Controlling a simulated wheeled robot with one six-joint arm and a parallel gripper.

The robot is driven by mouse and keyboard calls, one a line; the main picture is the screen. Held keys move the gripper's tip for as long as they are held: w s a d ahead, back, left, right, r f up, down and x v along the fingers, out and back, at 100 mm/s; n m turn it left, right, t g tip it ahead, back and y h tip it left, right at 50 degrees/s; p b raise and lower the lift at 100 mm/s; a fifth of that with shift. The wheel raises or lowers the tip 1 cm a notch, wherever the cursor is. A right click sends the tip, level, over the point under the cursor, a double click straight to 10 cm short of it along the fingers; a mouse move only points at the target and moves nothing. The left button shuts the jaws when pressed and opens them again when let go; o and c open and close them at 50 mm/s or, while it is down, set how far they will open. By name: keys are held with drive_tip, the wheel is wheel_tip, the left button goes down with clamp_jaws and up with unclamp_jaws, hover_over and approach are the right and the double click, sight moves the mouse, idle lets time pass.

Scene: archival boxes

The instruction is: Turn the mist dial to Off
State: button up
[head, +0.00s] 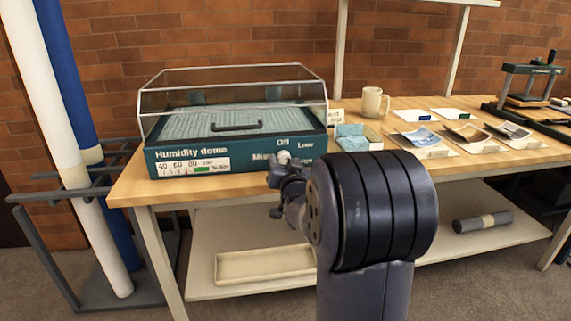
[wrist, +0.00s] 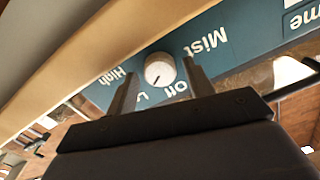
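The mist dial (wrist: 159,69) is a round pale knob on the teal front panel of the humidity dome (head: 235,143). In the head view the dial (head: 284,157) is partly behind my gripper (head: 282,174). The wrist view is upside down and shows the labels Mist, Off and High, with Low partly hidden by a finger. A small dark mark on the dial points roughly toward the Off and Low side; I cannot tell exactly which. My gripper (wrist: 158,70) is open, one finger on each side of the dial, with visible gaps.
The dome stands on a wooden table (head: 120,190), its clear cover closed. A small box with blue cloth (head: 358,138), a mug (head: 374,102) and several photo prints (head: 420,137) lie to the right. A lower shelf (head: 200,285) holds a shallow tray (head: 262,266).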

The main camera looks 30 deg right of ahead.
drive_tip(key=c, duration=0.8)
drive_tip(key=shift+f+b, duration=0.1)
drive_tip(key=shift+b, duration=0.2)
drive_tip(key=shift+n+b, duration=0.5)
drive_tip(key=shift+n, duration=0.2)
drive_tip(key=n+b, duration=0.4)
drive_tip(key=n, duration=0.1)
drive_tip(key=shift+f, duration=0.1)
drive_tip(key=n+b, duration=0.4)
drive_tip(key=n, duration=0.1)
drive_tip(key=shift+b, duration=0.3)
drive_tip(key=shift+r+n, duration=0.2)
drive_tip(key=shift+n, duration=0.1)
